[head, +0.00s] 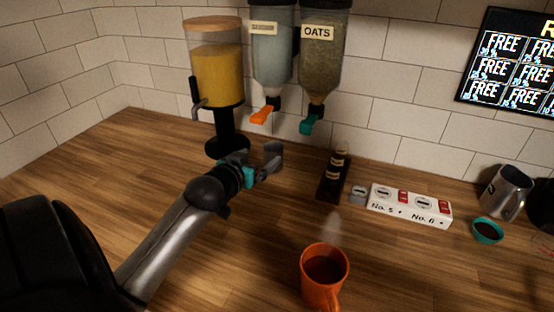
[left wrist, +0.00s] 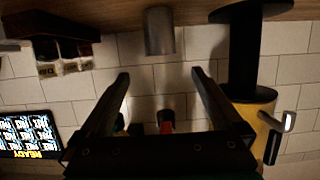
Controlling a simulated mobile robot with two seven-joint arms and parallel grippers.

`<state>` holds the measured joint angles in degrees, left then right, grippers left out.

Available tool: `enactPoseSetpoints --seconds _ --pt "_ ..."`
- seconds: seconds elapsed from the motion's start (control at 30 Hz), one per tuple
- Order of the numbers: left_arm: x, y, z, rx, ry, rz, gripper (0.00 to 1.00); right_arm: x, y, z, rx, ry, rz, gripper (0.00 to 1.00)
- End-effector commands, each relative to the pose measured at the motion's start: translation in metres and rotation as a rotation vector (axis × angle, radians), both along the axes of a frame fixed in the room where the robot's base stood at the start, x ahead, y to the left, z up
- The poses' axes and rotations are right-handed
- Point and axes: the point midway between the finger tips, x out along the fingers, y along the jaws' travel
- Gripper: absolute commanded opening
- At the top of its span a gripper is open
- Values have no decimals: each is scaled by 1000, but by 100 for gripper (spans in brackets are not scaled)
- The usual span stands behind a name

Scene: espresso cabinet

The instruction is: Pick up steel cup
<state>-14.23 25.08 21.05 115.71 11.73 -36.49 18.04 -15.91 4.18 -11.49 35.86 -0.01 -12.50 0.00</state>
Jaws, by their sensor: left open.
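In the left wrist view, which is upside down, a plain grey steel cup (left wrist: 160,32) stands on the wooden counter (left wrist: 110,13). It lies ahead of my left gripper (left wrist: 160,76), in line with the gap between the two fingers. The fingers are apart with nothing between them. In the head view my left gripper (head: 256,158) is over the counter, just right of the yellow dispenser's base. There I cannot tell the cup apart from the dark gripper parts. My right gripper is not in view.
The yellow dispenser (head: 218,80) stands close beside the left gripper; its black base also shows in the wrist view (left wrist: 250,60). A dark bottle rack (head: 331,178), a white switch box (head: 410,205), a steel pitcher (head: 506,192) and an orange mug (head: 323,278) stand to the right.

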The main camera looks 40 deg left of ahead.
Motion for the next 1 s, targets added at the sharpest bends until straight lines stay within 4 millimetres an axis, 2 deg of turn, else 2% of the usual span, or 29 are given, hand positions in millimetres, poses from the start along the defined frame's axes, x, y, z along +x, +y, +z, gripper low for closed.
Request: enactPoseSetpoints --seconds 0.13,0.27,0.5,0.87,1.0 --pt "22 7 -7 1 0 0 100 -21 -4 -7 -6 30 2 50" --pt "40 12 -13 2 1 -1 100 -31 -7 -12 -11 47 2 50" --pt "71 22 -24 1 2 -1 100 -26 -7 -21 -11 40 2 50" --pt "89 28 -32 2 5 -1 100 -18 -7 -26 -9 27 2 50" --pt "102 34 -41 2 4 -1 100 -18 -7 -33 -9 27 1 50"
